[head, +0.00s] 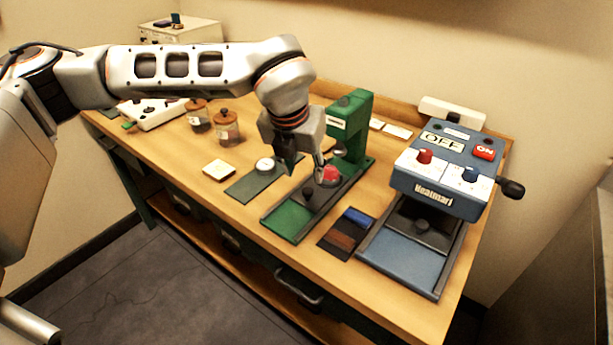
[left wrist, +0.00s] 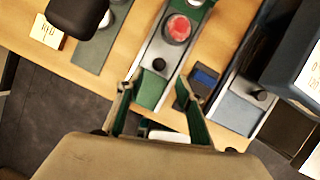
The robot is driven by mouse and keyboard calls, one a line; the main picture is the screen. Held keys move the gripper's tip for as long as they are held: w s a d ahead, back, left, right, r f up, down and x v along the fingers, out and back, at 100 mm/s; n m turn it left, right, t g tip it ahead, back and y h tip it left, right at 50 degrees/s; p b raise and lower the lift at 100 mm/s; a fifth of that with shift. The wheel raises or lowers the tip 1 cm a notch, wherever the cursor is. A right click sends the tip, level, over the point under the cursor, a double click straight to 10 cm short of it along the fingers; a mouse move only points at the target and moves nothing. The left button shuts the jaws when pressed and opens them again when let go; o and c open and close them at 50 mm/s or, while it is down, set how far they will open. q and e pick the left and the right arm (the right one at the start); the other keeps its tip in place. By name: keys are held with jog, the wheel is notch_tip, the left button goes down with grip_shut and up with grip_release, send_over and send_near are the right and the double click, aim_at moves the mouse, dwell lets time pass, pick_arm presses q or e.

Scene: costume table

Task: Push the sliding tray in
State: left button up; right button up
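A green press (head: 349,125) stands on the wooden table, with a long sliding tray (head: 286,218) at its front. The tray has a green floor and a dark knob (head: 308,193), and a red round piece (head: 328,174) sits farther back. A blue machine (head: 443,172) to the right has a similar tray (head: 407,260) with a blue floor and a dark knob. My left gripper (head: 304,170) is above the green press's tray, fingers pointing down. In the left wrist view its fingertips (left wrist: 153,92) are apart with nothing between them, and the green tray (left wrist: 150,88) lies beyond. My right gripper is out of view.
A dark mat with a round gauge (head: 265,164) lies left of the green tray. Colored swatches (head: 347,233) lie between the trays. Two jars (head: 227,126) and a white card (head: 219,170) are farther left. A black handle (head: 511,188) sticks out from the blue machine.

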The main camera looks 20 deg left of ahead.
aim_at(307, 190)
pick_arm(q)
jog(key=shift+n, duration=0.7)
jog(key=shift+x, duration=4.1)
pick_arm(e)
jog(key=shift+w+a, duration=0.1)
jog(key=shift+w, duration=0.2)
pick_arm(q)
jog(key=shift+s, duration=0.1)
jog(key=shift+c, duration=0.4)
